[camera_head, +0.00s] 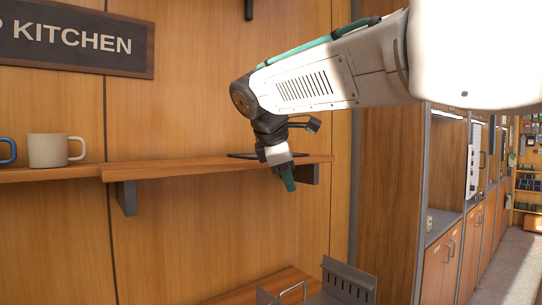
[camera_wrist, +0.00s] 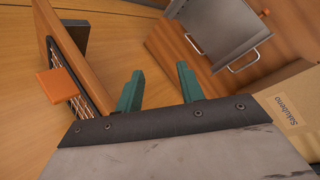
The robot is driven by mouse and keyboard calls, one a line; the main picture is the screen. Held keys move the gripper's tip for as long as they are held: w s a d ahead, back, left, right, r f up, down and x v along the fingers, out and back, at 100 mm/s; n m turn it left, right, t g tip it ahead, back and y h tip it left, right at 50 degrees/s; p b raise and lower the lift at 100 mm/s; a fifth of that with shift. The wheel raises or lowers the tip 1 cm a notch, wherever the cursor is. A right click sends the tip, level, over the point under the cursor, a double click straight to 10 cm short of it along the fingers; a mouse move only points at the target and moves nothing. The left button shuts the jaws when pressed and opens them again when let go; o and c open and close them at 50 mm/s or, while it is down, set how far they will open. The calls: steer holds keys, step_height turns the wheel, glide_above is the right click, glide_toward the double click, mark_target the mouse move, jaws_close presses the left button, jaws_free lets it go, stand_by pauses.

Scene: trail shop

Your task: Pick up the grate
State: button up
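A dark, flat grate lies on the wooden wall shelf (camera_head: 200,168), seen edge-on in the head view near the shelf's right end (camera_head: 242,155). In the wrist view a black-framed mesh piece, which looks like the grate (camera_wrist: 84,108), lies on the shelf at the left. An orange square piece (camera_wrist: 62,84) sits at it; I cannot tell whether the two are joined. My gripper (camera_wrist: 160,84) has teal fingers spread apart with nothing between them. In the head view my gripper (camera_head: 287,178) points downward at the shelf's front edge, right of the grate.
A white mug (camera_head: 48,150) and a blue mug (camera_head: 7,151) stand on the shelf at the left. A grey metal unit with a wire handle (camera_wrist: 222,28) sits below on a wooden surface. A cardboard box (camera_wrist: 293,98) is at the right. Open air lies before the shelf.

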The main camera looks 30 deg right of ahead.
steer(key=w+r+n+h, duration=0.2)
steer(key=w+r, duration=0.1)
steer(key=w, duration=0.2)
steer(key=w+d+r+n+g+h, duration=0.1)
steer(key=w+r+n+h, duration=0.1)
steer(key=w+r+n, duration=0.1)
steer(key=w+r+n+h, duration=0.1)
steer(key=w+r+n, duration=0.1)
steer(key=w+r, duration=0.2)
steer(key=shift+w+d+r+g+h, duration=0.15)
steer(key=shift+w+g+h, duration=0.05)
steer(key=shift+w, duration=0.45)
steer(key=shift+w+d+r+g+h, duration=0.1)
steer(key=shift+w+r+g+h, duration=0.1)
steer(key=shift+w, duration=0.45)
steer(key=shift+w+d, duration=0.1)
steer(key=shift+d, duration=0.15)
steer(key=x, duration=0.7)
steer(key=shift+s+f, duration=0.2)
steer(key=shift+f, duration=0.1)
steer(key=shift+c, duration=0.4)
jaws_close()
